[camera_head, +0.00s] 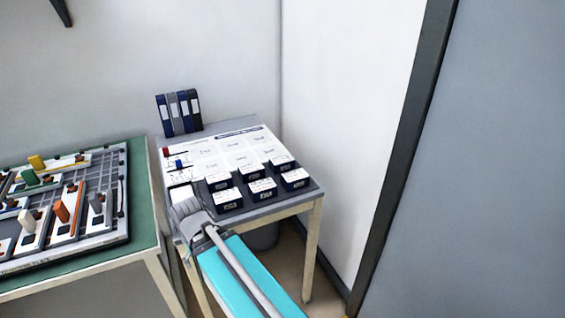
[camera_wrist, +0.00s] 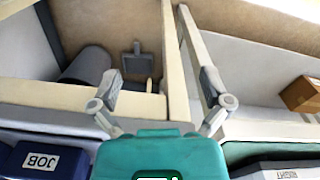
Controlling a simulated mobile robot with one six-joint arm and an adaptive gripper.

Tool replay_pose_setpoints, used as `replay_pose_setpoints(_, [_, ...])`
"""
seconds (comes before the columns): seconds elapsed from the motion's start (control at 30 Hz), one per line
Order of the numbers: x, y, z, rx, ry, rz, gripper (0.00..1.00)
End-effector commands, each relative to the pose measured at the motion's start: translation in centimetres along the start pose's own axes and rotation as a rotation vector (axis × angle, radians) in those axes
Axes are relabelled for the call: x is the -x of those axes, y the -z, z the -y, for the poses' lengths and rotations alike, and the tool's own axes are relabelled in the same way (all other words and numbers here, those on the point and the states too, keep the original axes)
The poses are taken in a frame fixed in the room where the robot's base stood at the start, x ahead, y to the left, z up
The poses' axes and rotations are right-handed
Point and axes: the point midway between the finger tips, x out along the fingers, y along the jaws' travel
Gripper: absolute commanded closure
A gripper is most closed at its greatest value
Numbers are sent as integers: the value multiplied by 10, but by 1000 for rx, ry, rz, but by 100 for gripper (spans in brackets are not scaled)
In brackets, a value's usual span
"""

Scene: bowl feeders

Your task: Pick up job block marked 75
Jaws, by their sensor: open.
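Several dark blue job blocks with white tops stand in two rows on the front part of the small grey table (camera_head: 310,190). The front row has a left block (camera_head: 229,204), a middle block (camera_head: 263,194) and a right block (camera_head: 295,183). Their front labels are too small to read, so I cannot tell which is marked 75. In the head view my arm reaches the table's left front edge.
Blue and grey binders (camera_head: 179,112) stand at the table's back left. A white printed sheet (camera_head: 230,148) lies behind the blocks. A green-topped bench (camera_head: 145,215) with a track board (camera_head: 75,250) is at left. A wall closes the right side.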

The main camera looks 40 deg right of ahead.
Motion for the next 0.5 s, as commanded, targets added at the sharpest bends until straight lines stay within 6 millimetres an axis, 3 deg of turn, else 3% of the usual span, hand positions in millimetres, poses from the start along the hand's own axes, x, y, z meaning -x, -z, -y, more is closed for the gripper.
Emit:
replay_pose_setpoints(0.03, [13, 2, 0, -1, 0, -3, 0])
replay_pose_setpoints(0.5, [97, 26, -9, -55, -15, -40, 0])
